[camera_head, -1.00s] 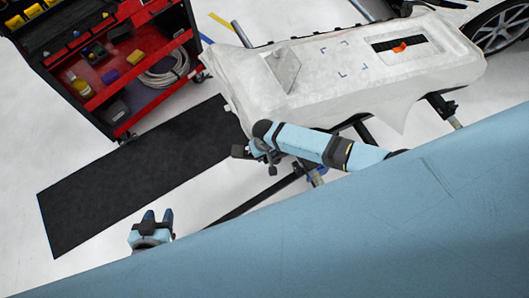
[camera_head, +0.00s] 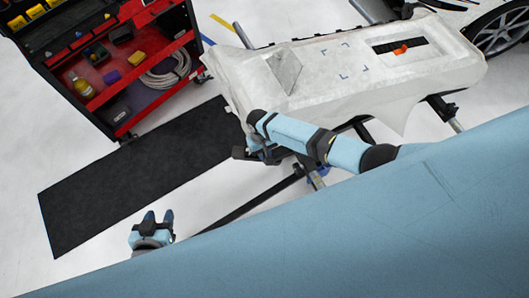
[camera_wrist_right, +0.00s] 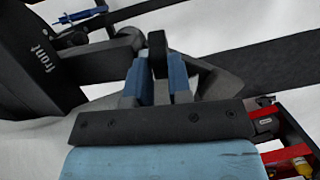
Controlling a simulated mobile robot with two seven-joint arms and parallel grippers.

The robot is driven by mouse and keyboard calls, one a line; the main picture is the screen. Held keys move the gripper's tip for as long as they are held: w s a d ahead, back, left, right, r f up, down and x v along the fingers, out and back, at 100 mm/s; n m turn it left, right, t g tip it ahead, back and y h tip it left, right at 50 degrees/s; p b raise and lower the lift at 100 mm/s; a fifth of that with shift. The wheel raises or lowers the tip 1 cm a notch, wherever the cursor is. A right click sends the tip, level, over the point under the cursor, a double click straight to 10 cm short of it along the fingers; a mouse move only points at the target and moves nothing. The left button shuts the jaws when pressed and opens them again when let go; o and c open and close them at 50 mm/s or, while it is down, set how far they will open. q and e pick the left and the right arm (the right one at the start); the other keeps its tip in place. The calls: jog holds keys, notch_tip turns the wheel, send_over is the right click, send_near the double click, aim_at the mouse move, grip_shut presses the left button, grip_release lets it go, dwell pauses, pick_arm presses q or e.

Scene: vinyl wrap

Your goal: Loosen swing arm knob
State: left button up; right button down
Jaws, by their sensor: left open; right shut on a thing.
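In the right wrist view, the blue fingers of my right gripper (camera_wrist_right: 157,88) are shut on a black knob (camera_wrist_right: 158,50), whose upper part stands up between them. A dark arm part (camera_wrist_right: 110,52) lies just behind the knob, beside a black piece marked "front" (camera_wrist_right: 38,55). In the head view, my right arm reaches under the near left corner of the white-covered panel (camera_head: 350,70). The right fingertips and the knob are too small and covered to make out there. My left gripper (camera_head: 158,216) is open and empty at the lower left, away from the stand.
A red and black tool cart (camera_head: 110,65) stands at the upper left. A black mat (camera_head: 130,180) lies on the white floor. A stand leg (camera_head: 250,200) runs low below the panel. A car wheel (camera_head: 500,30) is at the upper right. My blue body fills the lower right.

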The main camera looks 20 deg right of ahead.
jog(key=c, duration=1)
grip_release()
jog(key=shift+c, duration=0.2)
jog(key=shift+d, duration=0.25)
